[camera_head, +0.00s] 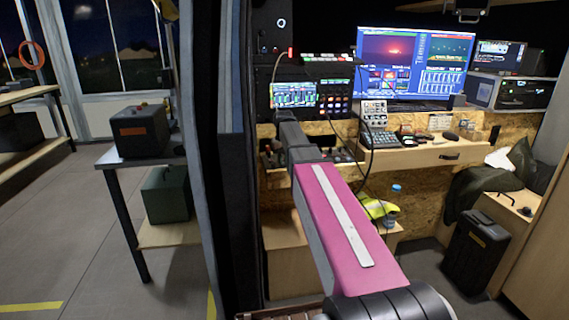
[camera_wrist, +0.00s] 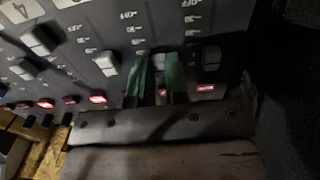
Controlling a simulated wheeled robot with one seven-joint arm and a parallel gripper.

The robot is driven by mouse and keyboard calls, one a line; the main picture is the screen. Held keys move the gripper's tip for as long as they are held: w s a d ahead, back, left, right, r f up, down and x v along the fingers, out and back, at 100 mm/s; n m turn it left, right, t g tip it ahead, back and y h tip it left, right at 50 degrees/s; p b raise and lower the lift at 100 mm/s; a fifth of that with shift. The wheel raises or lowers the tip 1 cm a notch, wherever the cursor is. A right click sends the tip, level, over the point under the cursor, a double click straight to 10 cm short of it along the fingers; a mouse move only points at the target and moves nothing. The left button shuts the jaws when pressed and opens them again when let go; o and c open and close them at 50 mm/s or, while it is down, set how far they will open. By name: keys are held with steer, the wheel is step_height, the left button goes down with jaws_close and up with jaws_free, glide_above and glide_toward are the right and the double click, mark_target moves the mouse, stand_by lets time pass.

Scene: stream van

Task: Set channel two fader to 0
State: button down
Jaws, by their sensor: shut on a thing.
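In the wrist view a dark fader panel (camera_wrist: 70,20) fills the upper part, with pale scale marks. The fingers partly hide this cap. No number for its channel is readable. Another cap (camera_wrist: 211,58) is just right of the fingers, and one (camera_wrist: 107,63) is to the left. In the head view my arm reaches to the mixer below the small screen (camera_head: 294,95); it hides my gripper and much of the panel.
Red-lit buttons (camera_wrist: 97,97) line the panel's near side. A wooden desk (camera_head: 425,155) holds a keypad (camera_head: 381,139) and a large monitor (camera_head: 415,63) to the right. A dark door post (camera_head: 233,160) stands close left of my arm. Cables hang near the mixer.

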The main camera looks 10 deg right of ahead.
mark_target(284, 162)
steer(key=c, duration=1.1)
jaws_free()
step_height(284, 162, up, 11)
steer(key=shift+s+f, duration=0.1)
steer(key=shift+s, duration=0.05)
